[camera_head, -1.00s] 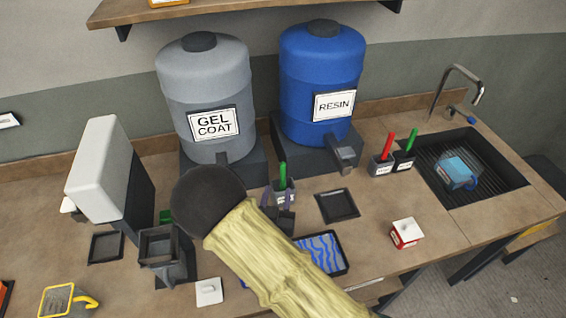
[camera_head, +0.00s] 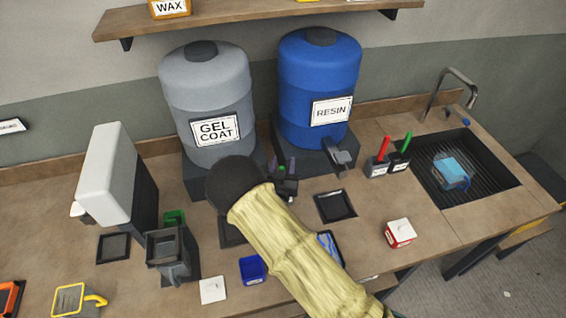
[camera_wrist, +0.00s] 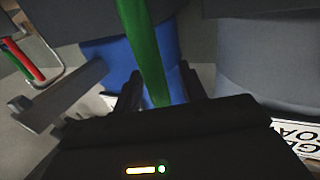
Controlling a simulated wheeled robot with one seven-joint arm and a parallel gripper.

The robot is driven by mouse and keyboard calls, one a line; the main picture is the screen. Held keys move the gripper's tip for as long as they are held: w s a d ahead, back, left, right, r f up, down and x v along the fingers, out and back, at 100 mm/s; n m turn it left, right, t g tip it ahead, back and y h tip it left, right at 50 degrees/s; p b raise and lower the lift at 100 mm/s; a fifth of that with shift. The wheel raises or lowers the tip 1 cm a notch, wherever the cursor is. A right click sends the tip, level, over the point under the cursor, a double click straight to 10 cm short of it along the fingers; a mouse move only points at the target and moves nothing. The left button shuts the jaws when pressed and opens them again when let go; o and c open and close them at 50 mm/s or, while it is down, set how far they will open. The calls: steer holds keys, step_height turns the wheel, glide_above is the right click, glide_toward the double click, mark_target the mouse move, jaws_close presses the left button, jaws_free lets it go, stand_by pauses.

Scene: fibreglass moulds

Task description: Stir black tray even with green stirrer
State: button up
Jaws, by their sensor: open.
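My gripper (camera_head: 284,183) is open in front of the drums, and a green stirrer (camera_head: 281,169) stands near its fingertips. In the wrist view the green stirrer (camera_wrist: 143,50) runs upright between my two open fingers (camera_wrist: 160,88); its lower end is hidden. Another green stirrer (camera_head: 406,142) stands in a black holder (camera_head: 398,161) at the right. A black square tray (camera_head: 335,206) lies on the bench right of my gripper. A second dark tray (camera_head: 113,247) lies at the far left. I cannot tell which tray is meant.
The grey gel coat drum (camera_head: 206,100) and blue resin drum (camera_head: 318,85) stand behind. A red stirrer (camera_head: 384,147) is beside the second green one. A blue tray (camera_head: 252,269), red-white box (camera_head: 399,233) and dark dispenser (camera_head: 170,250) stand around; the sink (camera_head: 480,190) is at right.

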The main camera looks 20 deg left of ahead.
jaws_close()
step_height(320, 180, up, 11)
steer(key=p, duration=0.5)
stand_by(1.0)
